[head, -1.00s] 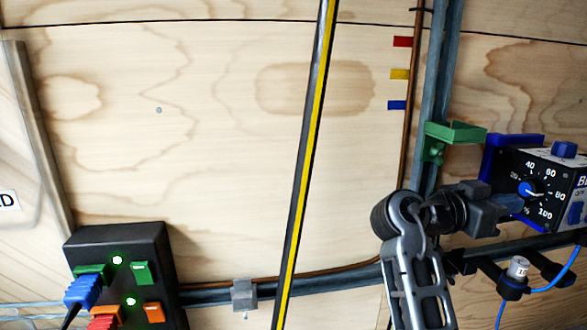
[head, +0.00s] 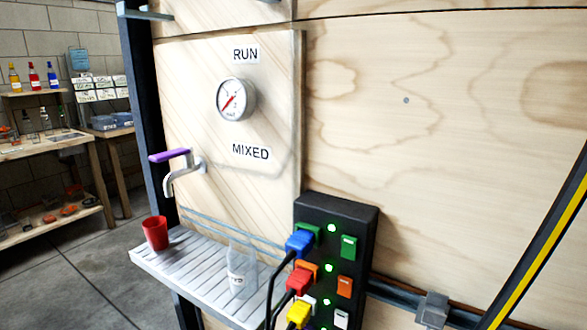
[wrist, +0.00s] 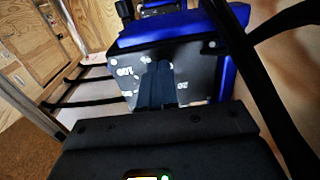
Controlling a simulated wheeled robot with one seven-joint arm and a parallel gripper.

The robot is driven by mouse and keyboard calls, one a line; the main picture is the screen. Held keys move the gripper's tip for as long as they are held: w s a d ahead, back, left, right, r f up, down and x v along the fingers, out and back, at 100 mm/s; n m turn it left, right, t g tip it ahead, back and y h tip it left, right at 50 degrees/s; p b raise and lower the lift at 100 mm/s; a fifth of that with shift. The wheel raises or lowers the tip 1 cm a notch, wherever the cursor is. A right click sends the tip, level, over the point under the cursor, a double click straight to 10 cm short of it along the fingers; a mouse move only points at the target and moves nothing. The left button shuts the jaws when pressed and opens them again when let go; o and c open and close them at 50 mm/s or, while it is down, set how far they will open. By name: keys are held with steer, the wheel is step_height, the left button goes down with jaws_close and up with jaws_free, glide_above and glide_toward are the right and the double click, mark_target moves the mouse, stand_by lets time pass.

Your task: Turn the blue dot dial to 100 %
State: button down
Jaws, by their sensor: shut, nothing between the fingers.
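The dial box, dark-faced with a blue casing (wrist: 160,30), shows only in the wrist view. Its panel (wrist: 198,68) carries white scale marks, with "100" at the left and "20" at the right. My gripper (wrist: 156,68) is shut, its dark fingers pointing at the middle of the panel. The fingers cover the dial knob, so its pointer and setting are hidden. I cannot tell whether the fingertips touch the knob. Neither the dial box nor my gripper is in the head view.
The head view shows a round gauge (head: 236,100), a purple-handled tap (head: 183,170), a red cup (head: 155,233) and clear bottle (head: 240,270) on a slatted shelf (head: 190,275). A black socket box (head: 362,225) holds coloured plugs. A yellow-black strip (head: 545,250) slants at right.

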steer(key=b+v, duration=0.1)
steer(key=v, duration=0.5)
steer(key=shift+d+f+b, duration=0.1)
steer(key=shift+b, duration=0.2)
steer(key=s+d+p, duration=0.4)
steer(key=s+p, duration=0.1)
steer(key=shift+r, duration=0.25)
stand_by(0.7)
steer(key=shift+s, duration=0.1)
